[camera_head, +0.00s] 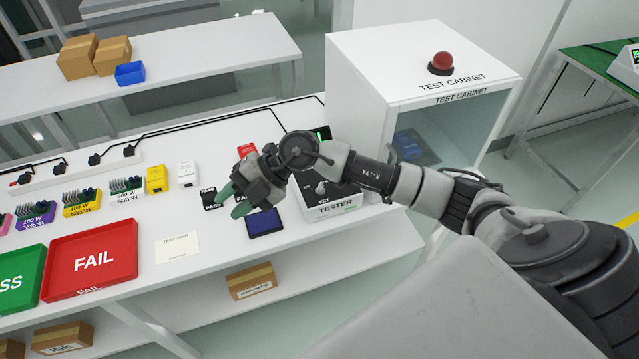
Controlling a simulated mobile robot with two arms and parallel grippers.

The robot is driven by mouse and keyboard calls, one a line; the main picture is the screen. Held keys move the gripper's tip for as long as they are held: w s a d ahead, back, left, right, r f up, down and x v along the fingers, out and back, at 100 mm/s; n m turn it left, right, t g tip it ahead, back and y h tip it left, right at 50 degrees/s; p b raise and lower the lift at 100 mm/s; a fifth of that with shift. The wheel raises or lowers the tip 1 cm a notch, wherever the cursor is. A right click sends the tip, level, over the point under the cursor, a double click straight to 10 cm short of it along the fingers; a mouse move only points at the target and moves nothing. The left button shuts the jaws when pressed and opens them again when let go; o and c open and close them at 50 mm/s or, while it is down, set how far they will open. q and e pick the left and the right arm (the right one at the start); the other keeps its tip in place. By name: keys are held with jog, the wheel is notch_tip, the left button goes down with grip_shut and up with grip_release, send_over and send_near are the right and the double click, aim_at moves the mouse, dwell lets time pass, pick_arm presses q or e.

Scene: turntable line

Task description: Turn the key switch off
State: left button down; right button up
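The tester (335,208) is a white box with a dark top part, standing on the white bench left of the test cabinet. Its key switch (320,187) shows as a small knob above the word KEY, just below my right forearm. It is too small to tell which way the key points. My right gripper (233,202) has green fingertips, reaches in from the right across the tester, and hangs left of it, above the bench. Its fingertips are apart with nothing seen between them. My arm hides part of the tester's top. My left gripper is not in view.
A dark blue pad (265,223) and black PASS stamps (209,198) lie near my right gripper. The red FAIL tray (92,262) and a green tray (20,280) are at left. The test cabinet (378,85), with a red dome on top, stands behind my arm.

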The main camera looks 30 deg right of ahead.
jog(key=w+d+f+m+g+h, duration=0.1)
jog(key=d+h, duration=0.2)
jog(key=d, duration=0.3)
jog(key=w+d+f+h, duration=0.2)
jog(key=d+h, duration=0.2)
jog(key=d, duration=0.1)
jog(key=r+m+g+h, duration=0.1)
jog(key=m+h, duration=0.2)
jog(key=h, duration=0.2)
send_over(320, 185)
notch_tip(320, 185, down, 10)
jog(key=shift+w+f+p, duration=0.1)
jog(key=shift+p, duration=1)
grip_shut()
